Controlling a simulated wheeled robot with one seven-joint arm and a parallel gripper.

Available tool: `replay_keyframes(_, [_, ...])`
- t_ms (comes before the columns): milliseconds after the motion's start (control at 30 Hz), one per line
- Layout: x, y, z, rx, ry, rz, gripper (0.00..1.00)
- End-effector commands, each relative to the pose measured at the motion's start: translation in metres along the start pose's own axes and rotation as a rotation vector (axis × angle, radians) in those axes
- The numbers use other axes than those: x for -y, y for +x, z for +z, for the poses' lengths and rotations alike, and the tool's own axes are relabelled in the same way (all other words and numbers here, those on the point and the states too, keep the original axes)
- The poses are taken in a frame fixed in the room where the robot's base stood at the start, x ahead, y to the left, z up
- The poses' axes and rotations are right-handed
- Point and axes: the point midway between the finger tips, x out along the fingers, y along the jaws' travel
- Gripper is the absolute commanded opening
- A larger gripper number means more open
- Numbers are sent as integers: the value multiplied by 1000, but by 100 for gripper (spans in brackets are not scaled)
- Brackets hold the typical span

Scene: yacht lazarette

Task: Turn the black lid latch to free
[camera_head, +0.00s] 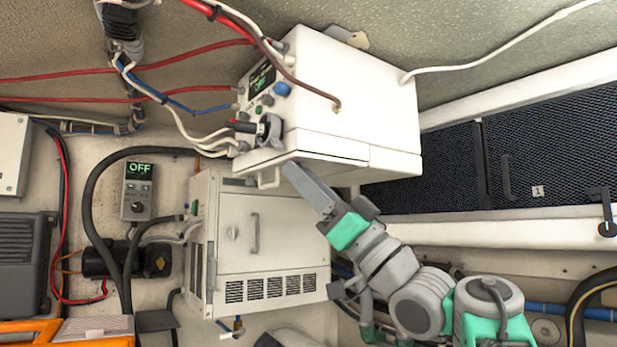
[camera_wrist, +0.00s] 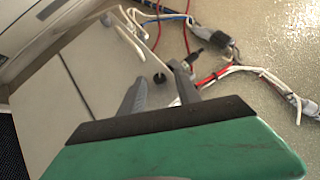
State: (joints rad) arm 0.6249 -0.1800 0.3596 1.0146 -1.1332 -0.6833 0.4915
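A black latch (camera_head: 606,214), a short upright lever with a round lower end, sits at the far right of the head view, on the white frame beside the dark mesh lid (camera_head: 545,150). I take it for the lid latch; it is not visible in the wrist view. My gripper (camera_head: 289,168) is well left of it, under the front lower edge of the upper white box (camera_head: 340,95). In the wrist view my gripper's two grey fingers (camera_wrist: 156,88) stand apart and nothing shows held.
Red, blue and white cables (camera_head: 190,105) run left of the upper box. A lower white box (camera_head: 275,240) with vents hangs beneath it. A control panel (camera_head: 138,190) reading OFF is at left. A thick black hose (camera_head: 88,200) curves beside it. Space before the mesh lid looks clear.

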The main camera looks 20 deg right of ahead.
Motion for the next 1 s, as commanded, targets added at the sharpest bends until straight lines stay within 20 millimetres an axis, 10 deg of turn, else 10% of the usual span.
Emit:
replay_keyframes(567, [0,-1,0,0,0,1,1])
replay_keyframes(1000, [-2,-3,-1,0,-6,7,0])
